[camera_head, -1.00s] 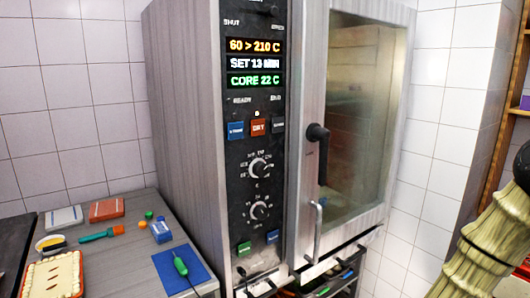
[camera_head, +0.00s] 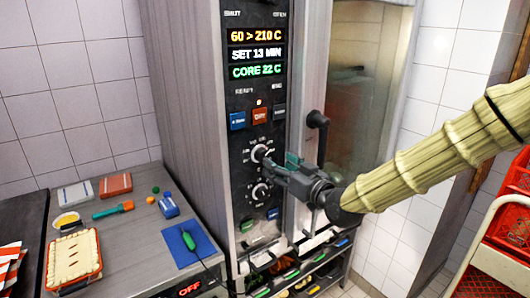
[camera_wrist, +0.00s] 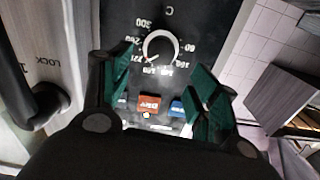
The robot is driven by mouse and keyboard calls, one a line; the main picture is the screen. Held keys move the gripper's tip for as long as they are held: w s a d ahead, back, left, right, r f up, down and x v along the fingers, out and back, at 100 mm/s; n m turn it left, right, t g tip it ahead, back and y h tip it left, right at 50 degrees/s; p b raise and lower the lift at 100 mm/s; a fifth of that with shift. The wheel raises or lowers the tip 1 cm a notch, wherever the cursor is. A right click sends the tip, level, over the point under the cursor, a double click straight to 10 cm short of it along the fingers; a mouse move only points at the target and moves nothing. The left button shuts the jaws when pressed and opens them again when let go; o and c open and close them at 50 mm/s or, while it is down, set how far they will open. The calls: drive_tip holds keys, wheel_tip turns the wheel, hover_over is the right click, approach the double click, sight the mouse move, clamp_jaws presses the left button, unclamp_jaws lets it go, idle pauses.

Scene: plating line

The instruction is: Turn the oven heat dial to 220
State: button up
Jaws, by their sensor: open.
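The oven control panel (camera_head: 233,110) is black and upright, with a display (camera_head: 256,36) reading "60 > 210 C". The upper dial (camera_head: 260,152) is a round knob with a ring of white numbers. In the wrist view this heat dial (camera_wrist: 160,47) shows upside down, with "300", "60" and a "C" around it. My gripper (camera_head: 280,166) is in front of the panel at the upper dial. In the wrist view my gripper (camera_wrist: 162,82) is open, its green fingers spread to either side below the dial in the picture. I see no clear contact with the knob.
A second dial (camera_head: 259,191) sits below, and blue and red buttons (camera_head: 260,116) above. The door handle (camera_head: 320,135) stands out close to the right of my gripper. A counter (camera_head: 140,240) with a pie (camera_head: 73,258) and small tools is at left.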

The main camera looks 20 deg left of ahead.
sight(265, 155)
drive_tip(key=p+x, duration=0.3)
drive_tip(key=x, duration=0.5)
drive_tip(key=shift+d, duration=0.1)
drive_tip(key=c, duration=1)
